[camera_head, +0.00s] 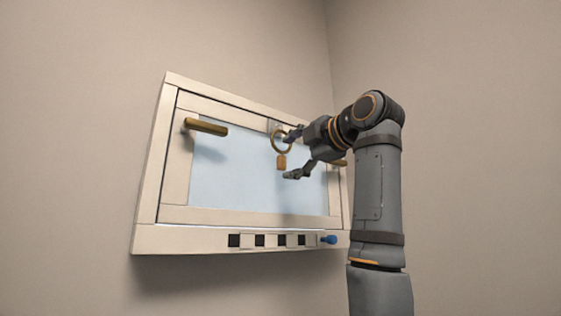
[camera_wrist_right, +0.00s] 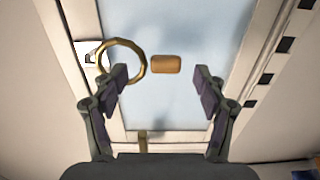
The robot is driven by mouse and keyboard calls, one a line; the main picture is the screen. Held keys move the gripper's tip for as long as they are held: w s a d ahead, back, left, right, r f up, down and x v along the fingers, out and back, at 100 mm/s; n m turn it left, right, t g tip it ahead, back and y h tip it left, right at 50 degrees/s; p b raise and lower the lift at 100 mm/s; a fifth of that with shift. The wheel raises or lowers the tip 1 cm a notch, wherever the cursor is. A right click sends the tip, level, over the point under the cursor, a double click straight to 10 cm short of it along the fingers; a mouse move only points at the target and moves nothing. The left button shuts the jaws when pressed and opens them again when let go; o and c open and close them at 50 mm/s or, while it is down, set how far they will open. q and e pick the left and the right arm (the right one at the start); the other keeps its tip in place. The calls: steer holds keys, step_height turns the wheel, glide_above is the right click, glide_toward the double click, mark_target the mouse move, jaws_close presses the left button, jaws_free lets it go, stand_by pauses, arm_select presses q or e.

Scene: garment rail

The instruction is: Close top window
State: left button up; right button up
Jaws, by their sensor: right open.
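The window has a cream outer frame (camera_head: 148,185) on the wall and a pale blue pane (camera_head: 240,165) inside an inner sash. A brass handle (camera_head: 206,127) sticks out at its upper left; another (camera_head: 340,163) at the right is partly hidden by my right gripper. A brass ring (camera_head: 275,146) with an orange-brown pull (camera_head: 282,162) hangs at the top edge. My right gripper (camera_head: 291,155) is open and empty in front of the pane, beside the ring. In the right wrist view the pull (camera_wrist_right: 166,64) lies beyond the fingertips, between them; the ring (camera_wrist_right: 122,62) overlaps the left finger.
The frame's lower rail carries several dark squares (camera_head: 260,240) and a blue knob (camera_head: 329,239) at its right end. A white plate (camera_wrist_right: 90,55) sits behind the ring. Bare beige walls surround the window, with free room to its left.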

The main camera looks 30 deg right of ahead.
steer(key=s, duration=0.7)
steer(key=shift+s+d, duration=0.3)
steer(key=shift+r, duration=0.1)
steer(key=shift+s, duration=0.1)
